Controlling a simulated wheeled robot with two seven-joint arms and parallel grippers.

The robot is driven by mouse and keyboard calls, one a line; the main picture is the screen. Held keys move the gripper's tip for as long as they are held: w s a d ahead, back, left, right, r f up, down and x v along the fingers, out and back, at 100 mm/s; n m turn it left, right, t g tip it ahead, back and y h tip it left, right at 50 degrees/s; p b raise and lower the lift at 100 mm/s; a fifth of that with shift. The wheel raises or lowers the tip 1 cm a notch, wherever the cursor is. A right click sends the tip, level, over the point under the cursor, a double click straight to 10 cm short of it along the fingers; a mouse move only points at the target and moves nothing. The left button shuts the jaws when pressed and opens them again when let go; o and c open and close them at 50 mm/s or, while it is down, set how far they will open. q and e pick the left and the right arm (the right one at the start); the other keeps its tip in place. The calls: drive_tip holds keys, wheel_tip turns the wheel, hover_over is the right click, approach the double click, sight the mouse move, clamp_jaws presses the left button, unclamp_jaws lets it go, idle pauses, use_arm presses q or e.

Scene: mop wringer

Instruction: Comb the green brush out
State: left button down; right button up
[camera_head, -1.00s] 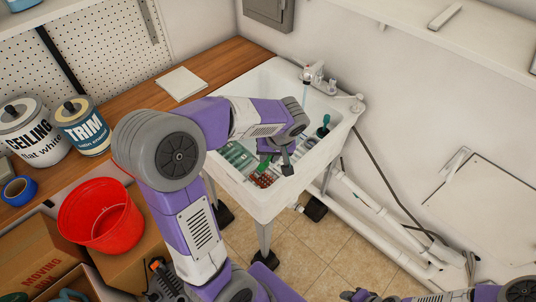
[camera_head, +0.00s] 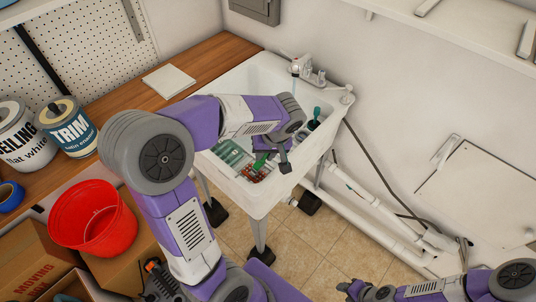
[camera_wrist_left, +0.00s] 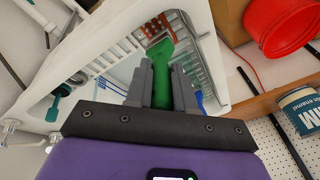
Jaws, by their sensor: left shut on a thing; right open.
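The green brush (camera_head: 260,161) is in the white sink, and in the left wrist view its green handle (camera_wrist_left: 162,78) is between the fingers. My left gripper (camera_head: 284,158), also in the left wrist view (camera_wrist_left: 162,86), is shut on it. The brush's far end points toward a reddish-brown toothed or bristly part (camera_head: 253,175) by the sink's near wall; I cannot tell whether they touch. My right gripper (camera_head: 358,291) is low in the head view, open, away from the sink.
The white sink (camera_head: 262,203) has a tap (camera_head: 308,72) at its back and a dark teal item (camera_head: 314,118) in its right corner. A red bucket (camera_head: 92,218) and paint cans (camera_head: 67,127) are at the left. The floor before the sink is clear.

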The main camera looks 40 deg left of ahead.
use_arm(q)
drive_tip(key=shift+w+a, duration=0.1)
drive_tip(key=shift+a, duration=1.3)
drive_tip(key=shift+d, duration=1.15)
drive_tip(key=shift+d+b, duration=0.6)
drive_tip(key=shift+d, duration=0.5)
drive_tip(key=shift+a, duration=1.1)
drive_tip(key=shift+a+f, duration=0.1)
drive_tip(key=shift+a, duration=1.05)
drive_tip(key=shift+d, duration=1.2)
drive_tip(key=shift+s+d+b, duration=0.2)
drive_tip(key=shift+d+b, duration=0.25)
drive_tip(key=shift+d, duration=0.6)
